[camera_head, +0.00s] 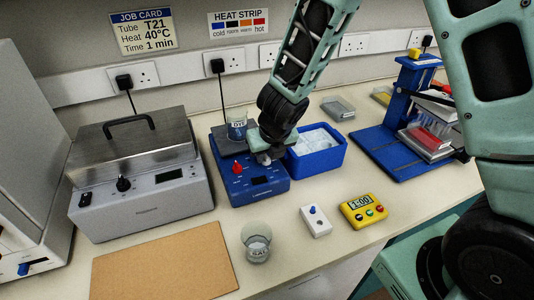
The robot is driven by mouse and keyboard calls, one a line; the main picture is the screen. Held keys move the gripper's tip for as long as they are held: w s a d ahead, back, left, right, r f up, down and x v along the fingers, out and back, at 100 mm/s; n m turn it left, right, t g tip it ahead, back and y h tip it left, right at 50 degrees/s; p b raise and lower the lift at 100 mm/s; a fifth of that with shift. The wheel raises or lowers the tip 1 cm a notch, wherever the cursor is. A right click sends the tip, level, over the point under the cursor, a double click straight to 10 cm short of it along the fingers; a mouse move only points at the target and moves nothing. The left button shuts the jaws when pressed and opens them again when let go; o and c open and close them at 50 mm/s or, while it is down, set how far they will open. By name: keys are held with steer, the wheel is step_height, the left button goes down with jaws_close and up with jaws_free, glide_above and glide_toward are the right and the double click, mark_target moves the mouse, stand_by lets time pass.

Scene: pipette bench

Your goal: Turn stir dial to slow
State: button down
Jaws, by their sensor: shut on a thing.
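The blue stirrer (258,190) stands mid-bench, with a red knob (237,168) at the left of its sloping front panel and a small dark display below. A beaker labelled DYE (237,126) stands on its top plate. My gripper (264,157) reaches down from behind to the right part of the panel and is shut there, to the right of the red knob. The dial between its fingers is mostly hidden by them, so its setting and markings cannot be read.
A blue ice tub (322,167) stands close to the right of the stirrer. A grey lidded bath (140,205) stands to the left. A beaker (256,245), a white switch box (315,222) and a yellow timer (363,211) stand in front. A brown board (165,263) lies front left.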

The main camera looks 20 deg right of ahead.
steer(key=m+h+p, duration=0.1)
steer(key=m, duration=0.2)
steer(key=shift+a+m, duration=0.15)
steer(key=shift+m, duration=0.25)
steer(key=m+h+p, duration=0.1)
steer(key=m, duration=0.1)
steer(key=m+g+h+p, duration=0.1)
steer(key=m, duration=0.2)
steer(key=shift+w+a+g, duration=0.1)
steer(key=shift+g, duration=0.2)
steer(key=m+g+h+p, duration=0.1)
steer(key=m, duration=0.4)
steer(key=shift+w+a, duration=0.1)
steer(key=shift+w+m+g+p, duration=0.15)
steer(key=shift+m+g, duration=0.3)
steer(key=shift+m, duration=0.5)
steer(key=shift+s+m+g+p, duration=0.15)
steer(key=shift+m+g, duration=0.3)
steer(key=shift+m, duration=0.5)
steer(key=shift+w, duration=0.1)
steer(key=c, duration=1.2)
jaws_free()
steer(key=shift+c, duration=0.2)
